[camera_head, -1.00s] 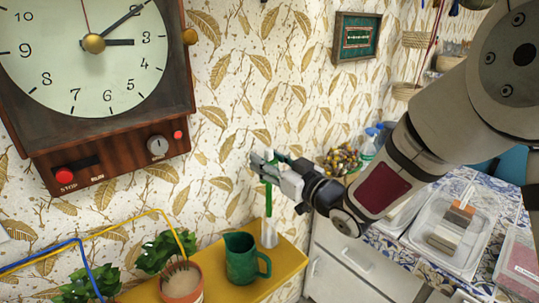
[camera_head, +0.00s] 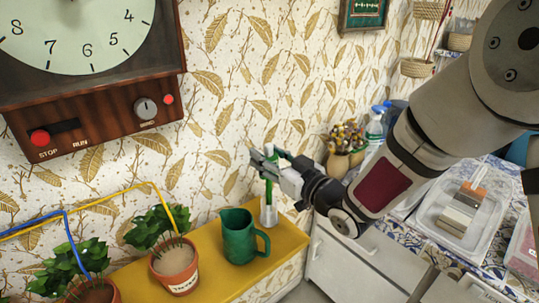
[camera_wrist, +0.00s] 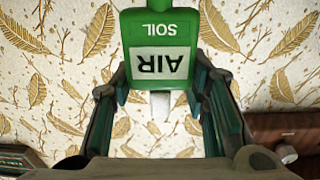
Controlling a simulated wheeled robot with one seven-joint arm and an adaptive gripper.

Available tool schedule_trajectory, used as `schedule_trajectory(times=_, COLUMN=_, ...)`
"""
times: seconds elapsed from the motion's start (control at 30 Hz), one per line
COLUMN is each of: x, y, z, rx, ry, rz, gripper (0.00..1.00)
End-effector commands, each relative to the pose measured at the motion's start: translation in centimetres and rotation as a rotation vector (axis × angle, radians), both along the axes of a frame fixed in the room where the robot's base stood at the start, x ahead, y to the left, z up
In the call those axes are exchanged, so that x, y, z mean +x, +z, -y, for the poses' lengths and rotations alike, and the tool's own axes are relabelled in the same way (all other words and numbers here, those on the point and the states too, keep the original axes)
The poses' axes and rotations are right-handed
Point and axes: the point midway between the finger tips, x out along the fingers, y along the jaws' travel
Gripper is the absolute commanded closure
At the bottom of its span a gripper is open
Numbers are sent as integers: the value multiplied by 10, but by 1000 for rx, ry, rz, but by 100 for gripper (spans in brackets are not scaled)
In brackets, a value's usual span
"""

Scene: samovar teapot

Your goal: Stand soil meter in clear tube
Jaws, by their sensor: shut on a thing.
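The soil meter is green with a pale label reading AIR and the word SOIL, upside down in the wrist view (camera_wrist: 160,45). My gripper (camera_head: 266,164) is shut on it, with a finger on each side. In the head view the green meter (camera_head: 268,188) hangs upright below the fingers. The clear tube (camera_head: 269,215) stands on the yellow shelf directly below my gripper. The meter's lower end overlaps the tube's upper part in the picture; I cannot tell whether it is inside or in front.
On the yellow shelf (camera_head: 212,262), a green jug (camera_head: 238,238) stands just left of the tube, with a potted plant (camera_head: 176,265) further left. The patterned wall is close behind. A large clock (camera_head: 85,85) hangs at upper left. A clear tray (camera_head: 462,212) lies at right.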

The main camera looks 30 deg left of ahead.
Motion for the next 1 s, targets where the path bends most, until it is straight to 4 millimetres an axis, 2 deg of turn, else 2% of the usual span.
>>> schedule_trajectory(times=0.27, x=0, y=0, z=0, rx=0, ry=0, rz=0, gripper=91)
schedule_trajectory(times=0.3, x=0, y=0, z=0, rx=0, ry=0, rz=0, gripper=50)
schedule_trajectory(times=0.37, x=0, y=0, z=0, rx=0, ry=0, rz=0, gripper=36)
schedule_trajectory(times=0.77, x=-1, y=-1, z=4, rx=-1, ry=-1, rz=0, gripper=35)
schedule_trajectory(times=0.87, x=-5, y=-1, z=15, rx=-3, ry=-3, rz=-1, gripper=35)
schedule_trajectory(times=1.0, x=-15, y=-1, z=40, rx=-2, ry=-4, rz=-1, gripper=35)
